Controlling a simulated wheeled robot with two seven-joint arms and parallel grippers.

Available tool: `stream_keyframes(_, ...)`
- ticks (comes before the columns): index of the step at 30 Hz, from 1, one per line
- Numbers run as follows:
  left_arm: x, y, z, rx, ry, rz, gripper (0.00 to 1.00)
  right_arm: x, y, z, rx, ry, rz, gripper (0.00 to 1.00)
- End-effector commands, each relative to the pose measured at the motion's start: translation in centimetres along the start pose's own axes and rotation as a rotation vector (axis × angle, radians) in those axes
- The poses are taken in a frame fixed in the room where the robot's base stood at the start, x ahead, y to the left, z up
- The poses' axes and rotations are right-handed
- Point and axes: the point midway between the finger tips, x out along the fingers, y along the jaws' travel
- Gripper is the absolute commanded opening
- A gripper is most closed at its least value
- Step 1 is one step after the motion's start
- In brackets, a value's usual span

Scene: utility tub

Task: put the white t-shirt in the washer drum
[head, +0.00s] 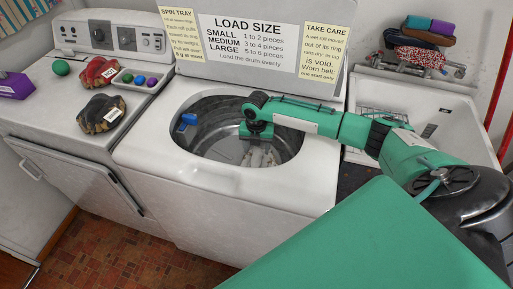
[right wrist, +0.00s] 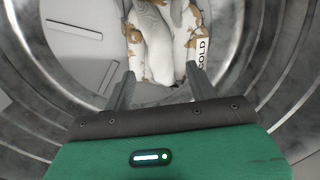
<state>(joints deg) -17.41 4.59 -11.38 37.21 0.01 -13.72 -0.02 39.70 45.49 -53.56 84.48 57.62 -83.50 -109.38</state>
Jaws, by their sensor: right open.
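A white cloth with brown patches (right wrist: 157,48), which I take for the white t-shirt, lies in the washer drum (head: 215,147). It has a white tag with dark letters, and its far end is cut off by the frame in the right wrist view. My right gripper (right wrist: 160,78) is inside the drum, pointing down, with its fingers apart on either side of the cloth's near end. In the head view my right gripper (head: 259,150) hides much of the cloth. I cannot tell whether the fingers touch it. My left gripper is not in view.
A blue object (head: 187,121) sits at the drum's left inner edge. On the left machine are a red bundle (head: 100,72), a dark patterned bundle (head: 101,113), a tray of balls (head: 139,80) and a purple box (head: 15,86). A sink (head: 455,108) stands at right.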

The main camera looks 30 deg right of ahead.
Motion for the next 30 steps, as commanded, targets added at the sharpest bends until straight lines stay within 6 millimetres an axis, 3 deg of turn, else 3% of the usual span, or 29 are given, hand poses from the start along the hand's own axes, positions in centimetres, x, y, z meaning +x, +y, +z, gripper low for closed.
stream_keyframes(7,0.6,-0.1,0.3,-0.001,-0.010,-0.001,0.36,-4.7,0.1,0.1,0.000,-0.004,0.004,0.58)
stream_keyframes(12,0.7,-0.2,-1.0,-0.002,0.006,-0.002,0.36,-8.5,0.0,0.1,0.000,-0.003,0.004,0.58)
stream_keyframes(18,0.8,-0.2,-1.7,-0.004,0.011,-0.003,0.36,-11.6,0.1,0.1,0.000,-0.001,0.003,0.58)
stream_keyframes(30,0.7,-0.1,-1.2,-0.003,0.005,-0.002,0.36,-12.6,0.0,0.1,0.001,0.000,0.000,0.58)
